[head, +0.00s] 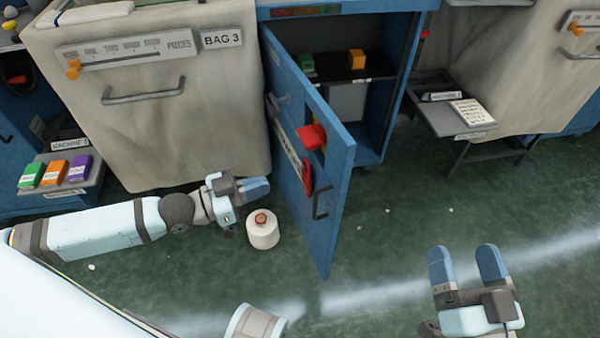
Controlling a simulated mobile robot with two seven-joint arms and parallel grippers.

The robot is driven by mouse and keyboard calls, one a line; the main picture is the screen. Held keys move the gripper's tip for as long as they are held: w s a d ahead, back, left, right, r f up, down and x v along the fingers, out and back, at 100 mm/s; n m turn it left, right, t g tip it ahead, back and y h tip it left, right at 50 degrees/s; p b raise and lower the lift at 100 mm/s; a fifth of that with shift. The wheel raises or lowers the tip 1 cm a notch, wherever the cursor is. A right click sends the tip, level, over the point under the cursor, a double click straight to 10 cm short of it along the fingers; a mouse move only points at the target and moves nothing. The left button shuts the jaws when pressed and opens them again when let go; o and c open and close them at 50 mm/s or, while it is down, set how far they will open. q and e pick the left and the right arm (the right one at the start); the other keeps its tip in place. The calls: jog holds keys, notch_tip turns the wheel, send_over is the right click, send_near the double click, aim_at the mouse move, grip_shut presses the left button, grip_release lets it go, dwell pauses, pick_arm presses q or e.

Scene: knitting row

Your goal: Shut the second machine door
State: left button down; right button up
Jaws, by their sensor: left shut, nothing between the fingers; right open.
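The blue machine door (318,150) stands open, swung out toward me from its left edge. It has a dark handle (321,203) near its free edge and a red lever (312,136) on its face. The cabinet (350,97) behind it shows a dark shelf with a green block (306,64) and an orange block (356,59). My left gripper (256,190) is shut and empty, left of the door and apart from it. My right gripper (468,264) is open and empty over the floor, right of the door.
A cloth-covered machine front (150,100) is on the left. A side tray (453,114) juts out on the right. The green floor (400,215) right of the door is mostly clear.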

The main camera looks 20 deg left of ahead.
aim_at(329, 163)
pick_arm(q)
jog(key=b+x, duration=0.3)
jog(key=x, duration=1)
jog(key=shift+w+f+b, duration=0.1)
jog(key=shift+b, duration=0.25)
jog(key=shift+d, duration=0.1)
pick_arm(e)
jog(key=shift+g, duration=0.9)
jog(key=f, duration=0.4)
jog(key=shift+w+a+f, duration=0.15)
jog(key=shift+a+f, duration=0.1)
jog(key=shift+a, duration=0.1)
pick_arm(q)
jog(key=shift+w, duration=0.15)
pick_arm(e)
jog(key=shift+r, duration=0.15)
